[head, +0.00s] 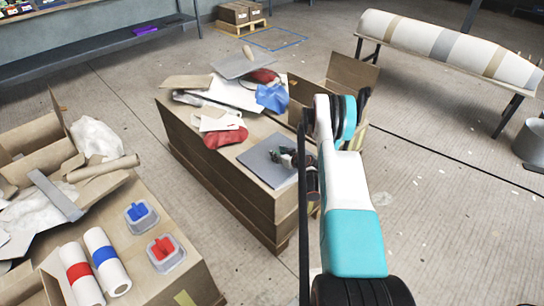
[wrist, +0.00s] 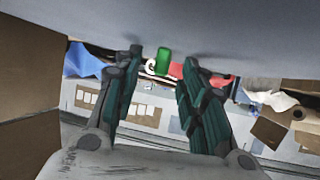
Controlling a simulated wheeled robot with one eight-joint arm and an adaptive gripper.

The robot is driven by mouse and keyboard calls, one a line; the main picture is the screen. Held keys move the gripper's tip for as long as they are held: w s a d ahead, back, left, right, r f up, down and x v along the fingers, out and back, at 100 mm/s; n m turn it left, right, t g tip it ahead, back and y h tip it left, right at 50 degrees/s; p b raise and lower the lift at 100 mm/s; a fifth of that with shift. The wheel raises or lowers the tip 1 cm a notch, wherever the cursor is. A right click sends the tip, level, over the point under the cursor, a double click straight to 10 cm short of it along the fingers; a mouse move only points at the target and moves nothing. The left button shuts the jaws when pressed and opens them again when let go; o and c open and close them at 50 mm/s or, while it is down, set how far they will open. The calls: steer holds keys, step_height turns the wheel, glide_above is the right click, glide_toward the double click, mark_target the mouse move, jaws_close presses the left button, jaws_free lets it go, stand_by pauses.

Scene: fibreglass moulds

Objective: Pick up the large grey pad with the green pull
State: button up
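The large grey pad (head: 262,168) lies flat on the near part of the crate top (head: 240,197) in the head view. In the wrist view its grey surface (wrist: 240,25) fills the top of the picture. The green pull (wrist: 162,60) stands on it between my fingertips, with a gap on each side. My gripper (wrist: 160,62) is open, its two dark green fingers either side of the pull. In the head view my gripper (head: 289,158) is over the pad's right part, and I cannot make out the pull there.
Another grey board with a tan knob (head: 240,66) lies at the crate's far end, among red and blue cloths (head: 272,97). An open cardboard box (head: 350,75) stands behind my arm. A table at left holds rolls and two small tubs (head: 141,216). Floor between is clear.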

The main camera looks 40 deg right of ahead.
jaws_close()
steer(key=shift+r, duration=0.1)
